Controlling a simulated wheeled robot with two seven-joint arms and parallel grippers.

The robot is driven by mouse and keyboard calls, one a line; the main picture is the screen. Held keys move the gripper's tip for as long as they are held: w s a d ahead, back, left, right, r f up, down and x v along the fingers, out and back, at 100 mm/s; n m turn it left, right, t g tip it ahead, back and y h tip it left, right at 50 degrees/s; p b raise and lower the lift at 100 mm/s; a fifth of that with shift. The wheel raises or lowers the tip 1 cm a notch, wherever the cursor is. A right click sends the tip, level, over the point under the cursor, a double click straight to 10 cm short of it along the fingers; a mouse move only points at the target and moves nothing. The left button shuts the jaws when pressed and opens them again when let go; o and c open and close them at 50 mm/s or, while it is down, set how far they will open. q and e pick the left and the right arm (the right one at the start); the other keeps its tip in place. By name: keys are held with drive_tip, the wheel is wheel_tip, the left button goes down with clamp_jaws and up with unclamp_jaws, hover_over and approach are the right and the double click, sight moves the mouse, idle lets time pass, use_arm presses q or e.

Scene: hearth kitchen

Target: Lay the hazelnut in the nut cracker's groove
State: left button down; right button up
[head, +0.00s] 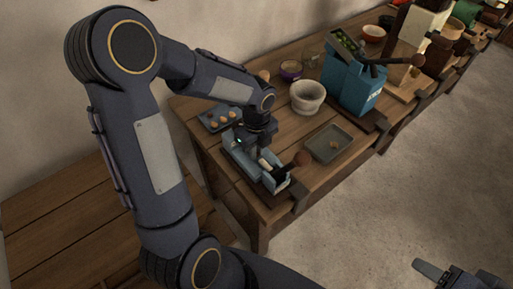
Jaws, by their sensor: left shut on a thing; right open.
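The nut cracker (279,183) is a blue-grey trough-like device near the front left end of the wooden counter. A dark lever with a brown round knob (303,159) and a pale cylindrical part (265,164) show at it. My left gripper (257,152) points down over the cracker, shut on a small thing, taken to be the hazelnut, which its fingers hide. The groove is largely covered by the gripper, so I cannot tell whether the nut touches it. My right gripper (447,274) is open, low at the bottom right, away from the counter and partly cut off.
A blue-grey tray (207,123) with several nuts lies behind the cracker. A shallow grey tray (322,157) with a small brown piece lies to its right. A stone mortar (307,98) and a blue box machine (345,82) stand further back. Floor at right is clear.

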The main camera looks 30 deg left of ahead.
use_arm(q)
drive_tip(key=c, duration=1.3)
unclamp_jaws()
drive_tip(key=shift+c, duration=0.2)
wheel_tip(320, 180, up, 8)
drive_tip(key=shift+f, duration=0.25)
drive_tip(key=shift+r, duration=0.2)
